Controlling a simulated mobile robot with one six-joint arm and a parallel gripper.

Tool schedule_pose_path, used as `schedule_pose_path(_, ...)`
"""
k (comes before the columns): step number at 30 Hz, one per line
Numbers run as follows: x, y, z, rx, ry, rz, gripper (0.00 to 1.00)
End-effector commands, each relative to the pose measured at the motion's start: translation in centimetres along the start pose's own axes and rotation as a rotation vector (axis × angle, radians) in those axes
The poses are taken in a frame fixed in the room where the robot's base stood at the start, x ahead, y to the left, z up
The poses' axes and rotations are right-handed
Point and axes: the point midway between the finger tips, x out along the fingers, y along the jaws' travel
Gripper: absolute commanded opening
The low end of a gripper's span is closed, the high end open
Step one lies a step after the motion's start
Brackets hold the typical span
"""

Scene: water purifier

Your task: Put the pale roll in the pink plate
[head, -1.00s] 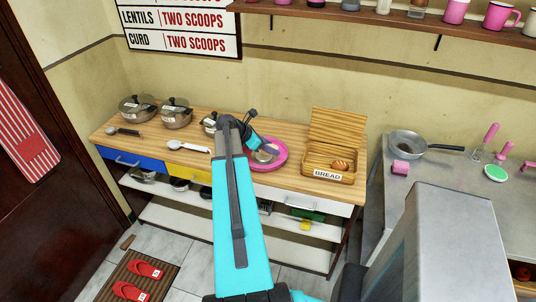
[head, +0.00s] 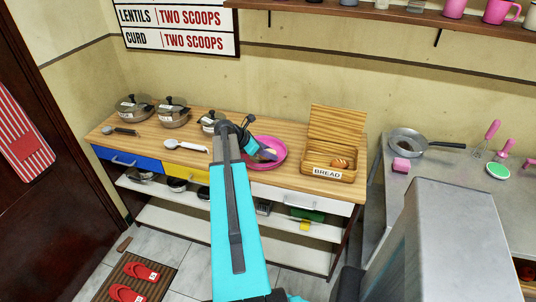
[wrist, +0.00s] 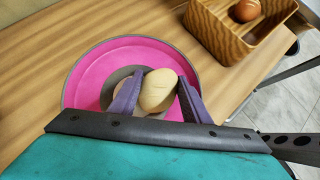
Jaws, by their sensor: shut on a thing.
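The pink plate (head: 281,161) lies on the wooden counter in the head view. In the wrist view the plate (wrist: 88,72) shows a wide pink rim and a grey ring in its middle. The pale roll (wrist: 158,92) is smooth and cream-coloured. My gripper (wrist: 160,79) is shut on it, with a purple finger on each side. The roll is over the plate's middle; I cannot tell whether it touches the plate. In the head view my gripper (head: 267,154) is over the plate and largely hides the roll.
A wooden bread box (head: 328,172) with a raised lid and a brown roll or egg (head: 341,163) stands right of the plate. Lidded pots (head: 173,115) and a white spoon (head: 186,146) are to the left. A pan (head: 408,142) is on the grey counter.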

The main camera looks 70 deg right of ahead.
Motion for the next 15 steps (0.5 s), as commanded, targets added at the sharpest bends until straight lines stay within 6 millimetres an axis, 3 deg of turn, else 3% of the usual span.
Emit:
schedule_pose_path(9, 0.22, -0.03, -0.04, 0.001, 0.0, -0.001, 0.21)
schedule_pose_path(10, 0.2, -0.04, -0.02, 0.001, 0.0, -0.001, 0.48)
schedule_pose_path(15, 0.2, -0.05, 0.01, 0.001, 0.0, -0.001, 0.51)
